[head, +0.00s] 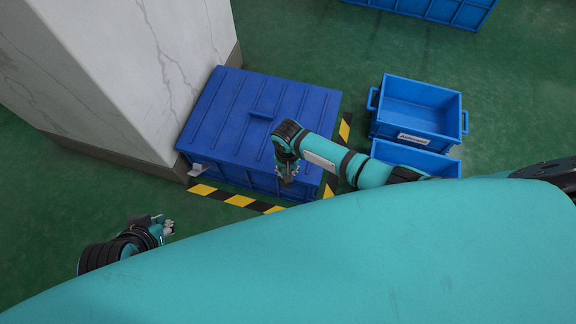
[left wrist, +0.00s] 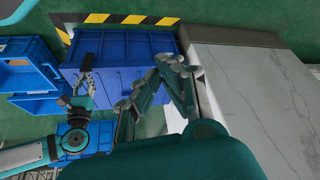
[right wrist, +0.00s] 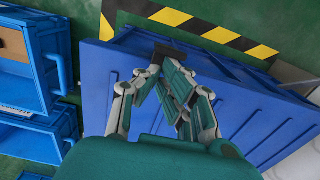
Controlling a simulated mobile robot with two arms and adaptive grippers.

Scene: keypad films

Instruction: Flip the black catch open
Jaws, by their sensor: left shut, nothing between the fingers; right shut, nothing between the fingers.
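A large closed blue chest (head: 235,98) stands on the floor against the pillar. In the right wrist view, a small dark block (right wrist: 170,51), which looks like the black catch, shows at the chest's edge by my fingertips. I cannot tell whether they touch it or how it is turned. My right gripper (head: 287,181) is shut and empty, pointing down at the chest's front side; it also shows in its own wrist view (right wrist: 167,62). My left gripper (head: 169,228) is shut and empty, low at the left, apart from the chest; its fingers show in the left wrist view (left wrist: 169,62).
A cracked grey pillar (head: 130,70) rises behind and left of the chest. Yellow and black floor tape (head: 240,200) borders the chest. Two open blue crates (head: 418,105) (head: 425,160) stand to the right. Green floor is clear at the left front.

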